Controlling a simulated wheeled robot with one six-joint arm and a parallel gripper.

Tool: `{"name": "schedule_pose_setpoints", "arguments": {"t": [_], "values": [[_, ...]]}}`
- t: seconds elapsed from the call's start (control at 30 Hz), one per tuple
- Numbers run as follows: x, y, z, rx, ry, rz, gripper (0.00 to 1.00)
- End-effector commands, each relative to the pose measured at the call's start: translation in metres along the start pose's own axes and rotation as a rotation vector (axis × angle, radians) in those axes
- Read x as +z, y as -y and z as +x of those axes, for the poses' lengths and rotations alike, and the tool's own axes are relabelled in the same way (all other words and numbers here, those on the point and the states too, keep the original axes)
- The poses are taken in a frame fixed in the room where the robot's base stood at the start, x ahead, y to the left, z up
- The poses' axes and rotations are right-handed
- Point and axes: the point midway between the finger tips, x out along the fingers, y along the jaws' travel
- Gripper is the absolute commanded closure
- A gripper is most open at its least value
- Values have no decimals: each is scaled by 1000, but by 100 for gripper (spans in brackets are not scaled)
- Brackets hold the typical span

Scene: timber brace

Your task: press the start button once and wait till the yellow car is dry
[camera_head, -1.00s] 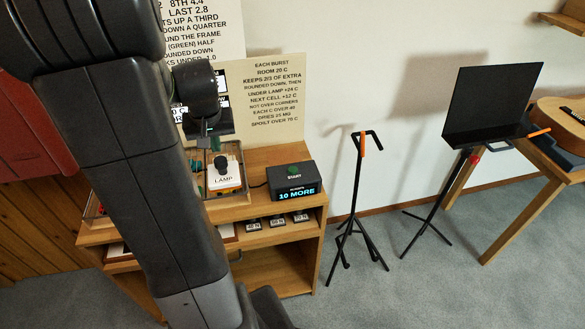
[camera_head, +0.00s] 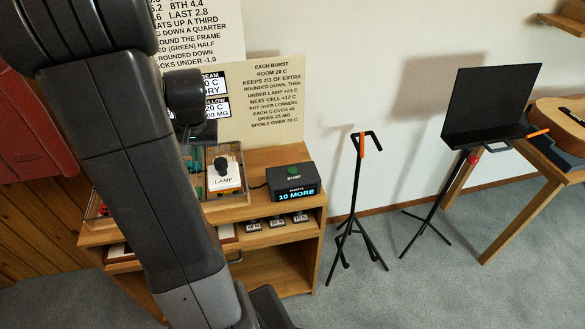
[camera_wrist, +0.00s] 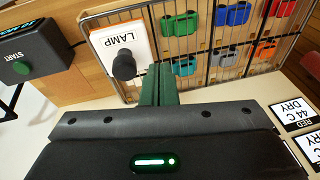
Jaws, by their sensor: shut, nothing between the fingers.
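The start button (camera_head: 293,170) is a green knob on a black box (camera_head: 283,186) on the shelf top; its display reads "10 MORE". The button also shows upside down at the left of the wrist view (camera_wrist: 21,67). I cannot make out the yellow car; several other coloured cars stand in the wire-sided tray (camera_wrist: 152,13). My gripper (camera_wrist: 159,84) has its green fingers together and empty, beside the black-knobbed lamp block (camera_wrist: 142,40), apart from the button. The arm mostly hides it in the head view.
Instruction boards (camera_head: 275,105) stand behind the shelf unit (camera_head: 305,205). A stand (camera_head: 358,190), a music stand (camera_head: 490,105) and a guitar (camera_head: 560,120) on a table are to the right. Carpet lies open between them.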

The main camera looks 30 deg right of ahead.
Motion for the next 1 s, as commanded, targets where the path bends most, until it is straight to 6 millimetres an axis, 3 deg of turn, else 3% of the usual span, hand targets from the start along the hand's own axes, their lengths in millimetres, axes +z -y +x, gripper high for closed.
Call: {"name": "schedule_pose_setpoints", "arguments": {"t": [0.3,0.4,0.5,0.7,1.0], "values": [[60,179,28,-351,303,357,100],[80,225,29,-424,399,462,100],[95,259,29,-474,472,542,100],[109,288,28,-515,542,617,100],[109,289,28,-519,545,622,100]]}}
